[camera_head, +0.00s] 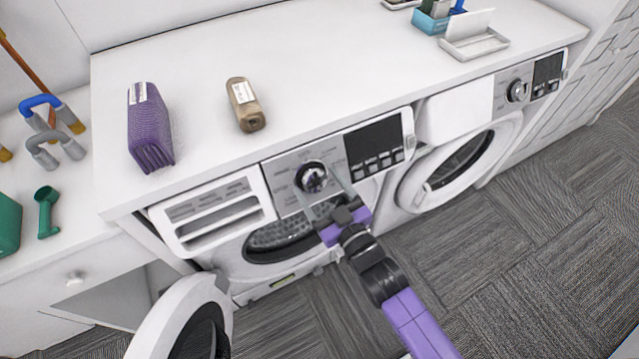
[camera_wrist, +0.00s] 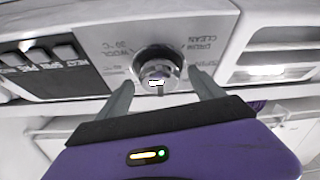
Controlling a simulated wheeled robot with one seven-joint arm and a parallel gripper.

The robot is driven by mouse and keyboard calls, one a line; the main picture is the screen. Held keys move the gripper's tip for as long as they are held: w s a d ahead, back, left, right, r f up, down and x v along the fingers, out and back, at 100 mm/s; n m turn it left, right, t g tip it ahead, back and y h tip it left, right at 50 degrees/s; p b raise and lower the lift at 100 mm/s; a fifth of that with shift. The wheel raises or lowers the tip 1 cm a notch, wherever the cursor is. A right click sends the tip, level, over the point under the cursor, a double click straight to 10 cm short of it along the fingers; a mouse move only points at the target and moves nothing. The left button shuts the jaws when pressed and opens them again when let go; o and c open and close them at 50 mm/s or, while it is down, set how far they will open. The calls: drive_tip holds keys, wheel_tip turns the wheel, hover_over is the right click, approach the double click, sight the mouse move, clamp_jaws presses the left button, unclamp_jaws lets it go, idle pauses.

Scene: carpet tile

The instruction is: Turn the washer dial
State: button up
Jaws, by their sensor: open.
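The washer dial (camera_head: 312,177) is a round silver knob on the control panel of the left washer (camera_head: 283,192). In the wrist view the dial (camera_wrist: 158,70) is near the top centre, with printed labels around it. My gripper (camera_head: 322,190) is at the front of this panel, its fingers pointing at the dial. In the wrist view my gripper (camera_wrist: 162,88) is open, with one finger on each side of the dial. I cannot tell whether either finger touches it. Nothing is held.
The left washer's detergent drawer (camera_head: 215,213) sticks out and its round door (camera_head: 185,320) hangs open. A second machine (camera_head: 470,135) stands to the right.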

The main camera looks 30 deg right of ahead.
drive_tip(key=shift+w, duration=0.15)
drive_tip(key=c, duration=1.4)
drive_tip(key=shift+f+m+h+b, duration=0.1)
drive_tip(key=shift+m+h+b, duration=0.45)
drive_tip(key=shift+m, duration=0.25)
drive_tip(key=shift+m+h, duration=0.55)
drive_tip(key=shift+m, duration=0.65)
drive_tip(key=shift+a+r+m+g+h+p, duration=0.15)
drive_tip(key=shift+m+h+p, duration=0.3)
drive_tip(key=shift+m, duration=0.5)
drive_tip(key=shift+r+m+g+h+p, duration=0.1)
drive_tip(key=shift+m+g+h+p, duration=0.2)
drive_tip(key=shift+m+h, duration=0.45)
drive_tip(key=shift+a+m+g+h+p, duration=0.1)
drive_tip(key=shift+m+g+h+p, duration=0.15)
drive_tip(key=shift+m+p, duration=0.5)
drive_tip(key=shift+a+m+g+h+p, duration=0.1)
drive_tip(key=shift+m+g+h+p, duration=0.15)
drive_tip(key=shift+m, duration=1.2)
